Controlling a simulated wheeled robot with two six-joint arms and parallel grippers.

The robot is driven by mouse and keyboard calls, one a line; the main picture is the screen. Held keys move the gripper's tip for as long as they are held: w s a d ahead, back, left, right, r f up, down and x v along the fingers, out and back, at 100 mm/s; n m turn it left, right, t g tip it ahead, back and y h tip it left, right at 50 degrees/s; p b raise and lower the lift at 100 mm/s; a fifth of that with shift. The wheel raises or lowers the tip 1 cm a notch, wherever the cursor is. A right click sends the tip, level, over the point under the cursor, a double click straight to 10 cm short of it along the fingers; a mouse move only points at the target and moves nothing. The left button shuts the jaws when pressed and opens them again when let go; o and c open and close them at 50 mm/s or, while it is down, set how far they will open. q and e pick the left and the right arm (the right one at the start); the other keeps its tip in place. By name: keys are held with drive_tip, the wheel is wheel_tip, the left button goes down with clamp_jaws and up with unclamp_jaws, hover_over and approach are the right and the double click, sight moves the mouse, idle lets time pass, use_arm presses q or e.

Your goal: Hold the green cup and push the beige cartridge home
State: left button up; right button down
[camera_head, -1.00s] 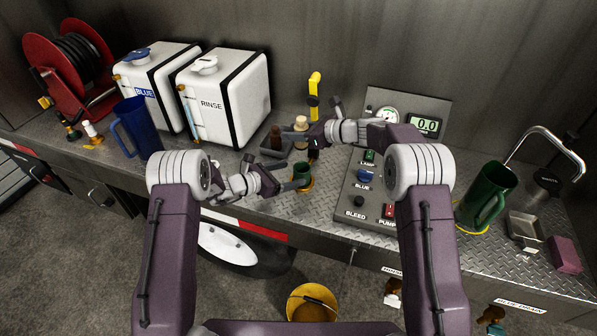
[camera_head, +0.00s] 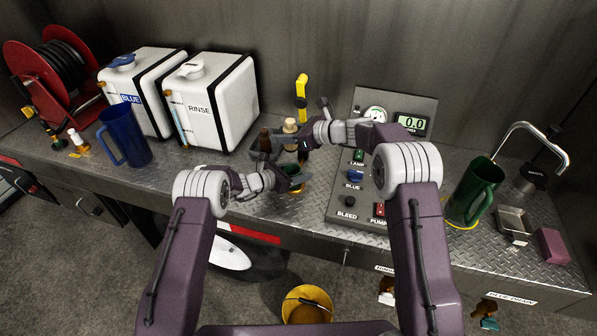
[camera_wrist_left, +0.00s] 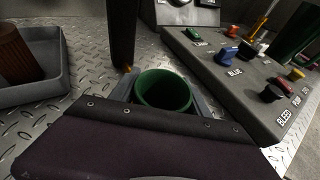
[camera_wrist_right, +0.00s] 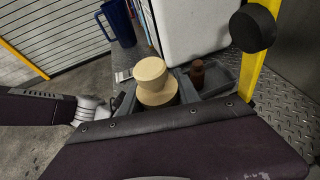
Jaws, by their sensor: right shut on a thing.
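The small green cup (camera_head: 291,171) stands on the bench near the control panel. My left gripper (camera_head: 288,180) is at the cup, and in the left wrist view its fingers stand on either side of the cup (camera_wrist_left: 164,91). I cannot tell whether both fingers touch it. The beige cartridge (camera_head: 290,126) is in my right gripper (camera_head: 302,145), above and behind the cup. In the right wrist view the beige cartridge (camera_wrist_right: 153,82) shows upright between the fingers; its lower end is hidden.
A brown cartridge (camera_wrist_right: 197,76) stands in a grey tray (camera_wrist_left: 50,92) left of the cup. The panel (camera_head: 360,205) is close on the right. A yellow handle (camera_head: 301,90) rises behind. The RINSE tank (camera_head: 225,105) and blue jug (camera_head: 126,136) are left, a big green jug (camera_head: 474,192) right.

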drive_tip(key=c, duration=1.6)
unclamp_jaws()
clamp_jaws()
hover_over(286, 167)
drive_tip(key=shift+s+f, duration=0.1)
drive_tip(key=shift+f, duration=3.85)
drive_tip(key=shift+f, duration=0.75)
drive_tip(key=shift+r, duration=0.4)
drive_tip(key=shift+f, duration=0.4)
drive_tip(key=shift+r, duration=0.4)
drive_tip(key=shift+f, duration=0.5)
drive_tip(key=shift+r, duration=0.1)
